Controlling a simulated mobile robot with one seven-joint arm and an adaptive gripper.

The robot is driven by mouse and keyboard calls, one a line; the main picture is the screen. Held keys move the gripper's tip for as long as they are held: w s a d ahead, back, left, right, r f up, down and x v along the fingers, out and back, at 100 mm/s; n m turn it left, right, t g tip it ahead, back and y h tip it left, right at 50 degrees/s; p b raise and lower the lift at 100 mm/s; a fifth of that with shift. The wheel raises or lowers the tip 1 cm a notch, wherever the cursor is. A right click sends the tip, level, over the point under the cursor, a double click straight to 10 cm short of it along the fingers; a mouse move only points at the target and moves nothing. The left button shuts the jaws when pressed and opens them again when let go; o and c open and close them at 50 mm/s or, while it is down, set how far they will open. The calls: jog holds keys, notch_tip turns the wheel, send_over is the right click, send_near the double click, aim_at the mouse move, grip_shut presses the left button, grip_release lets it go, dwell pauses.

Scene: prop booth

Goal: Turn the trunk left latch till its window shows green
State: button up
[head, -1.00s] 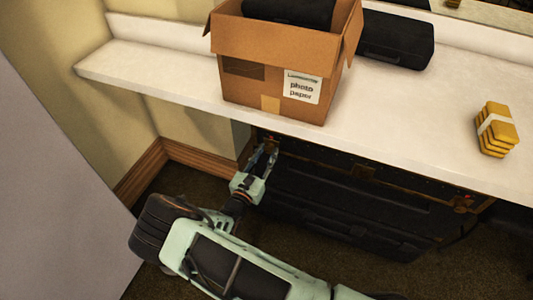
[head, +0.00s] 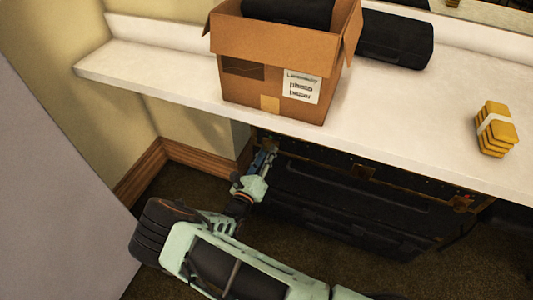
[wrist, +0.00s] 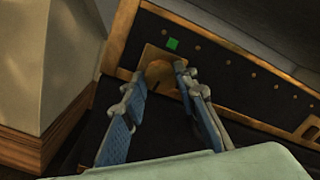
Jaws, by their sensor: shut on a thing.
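The black trunk (head: 340,205) with brass edging stands under the white counter. Its left latch, a brass plate with a round turning piece (wrist: 158,72), shows in the wrist view near the trunk's upper left corner. The small window (wrist: 172,43) above the turning piece shows green. My gripper (wrist: 160,75) has its two blue fingers on either side of the turning piece and is shut on it. In the head view my gripper (head: 264,160) is at the trunk's upper left front, and the latch is too small and hidden to make out there.
The counter (head: 170,78) overhangs the trunk closely. An open cardboard box (head: 255,95) and a yellow banded stack (head: 496,130) are on it. A wall with wooden baseboard (head: 200,160) lies left of the trunk. Brown carpet lies in front.

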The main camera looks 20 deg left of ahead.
dwell(0.4)
jog(key=o, duration=1.2)
jog(key=shift+c, duration=0.2)
jog(key=shift+s, duration=0.1)
jog(key=s+a, duration=0.1)
jog(key=s, duration=1)
jog(key=shift+s+f, duration=0.3)
jog(key=shift+s, duration=0.1)
